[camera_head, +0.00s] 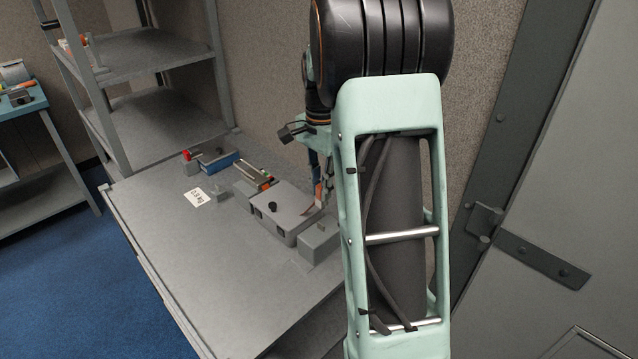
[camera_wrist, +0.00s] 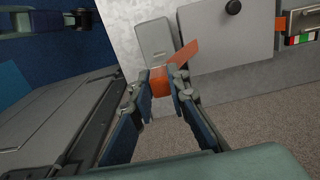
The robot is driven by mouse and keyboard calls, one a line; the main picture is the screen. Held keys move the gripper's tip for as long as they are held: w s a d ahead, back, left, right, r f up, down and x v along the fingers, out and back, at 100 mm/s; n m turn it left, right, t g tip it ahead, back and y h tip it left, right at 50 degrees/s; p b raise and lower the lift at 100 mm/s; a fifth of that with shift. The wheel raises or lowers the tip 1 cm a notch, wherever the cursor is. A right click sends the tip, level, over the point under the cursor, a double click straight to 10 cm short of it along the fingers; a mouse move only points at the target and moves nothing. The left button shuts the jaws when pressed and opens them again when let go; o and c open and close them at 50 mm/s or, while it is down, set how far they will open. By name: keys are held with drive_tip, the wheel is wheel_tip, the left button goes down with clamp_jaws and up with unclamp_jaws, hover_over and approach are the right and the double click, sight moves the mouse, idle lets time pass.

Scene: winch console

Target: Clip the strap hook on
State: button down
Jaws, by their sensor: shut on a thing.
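My gripper (camera_wrist: 158,90) is shut on an orange piece (camera_wrist: 159,82), seemingly the strap hook's grip, between its fingertips. A flat orange-red strip (camera_wrist: 185,52), seemingly the strap, runs from beside the fingertips toward the large grey box (camera_wrist: 225,35). In the head view the gripper (camera_head: 320,200) is at the right rear of the grey box (camera_head: 285,222), mostly hidden by my arm. A bit of orange shows there. A smaller grey block (camera_wrist: 155,42) stands beside the box; it also shows in the head view (camera_head: 319,240). I cannot see the hook's metal end or what it touches.
The bench's front (camera_head: 215,285) is clear. A wall stands close behind.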

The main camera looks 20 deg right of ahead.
sight(320, 206)
drive_tip(key=shift+f+b, duration=1.7)
drive_tip(key=shift+f, duration=1.1)
drive_tip(key=shift+a+r, duration=0.1)
drive_tip(key=shift+f+b, duration=0.65)
drive_tip(key=shift+f, duration=0.7)
drive_tip(key=c, duration=1.8)
unclamp_jaws()
drive_tip(key=shift+o, duration=0.2)
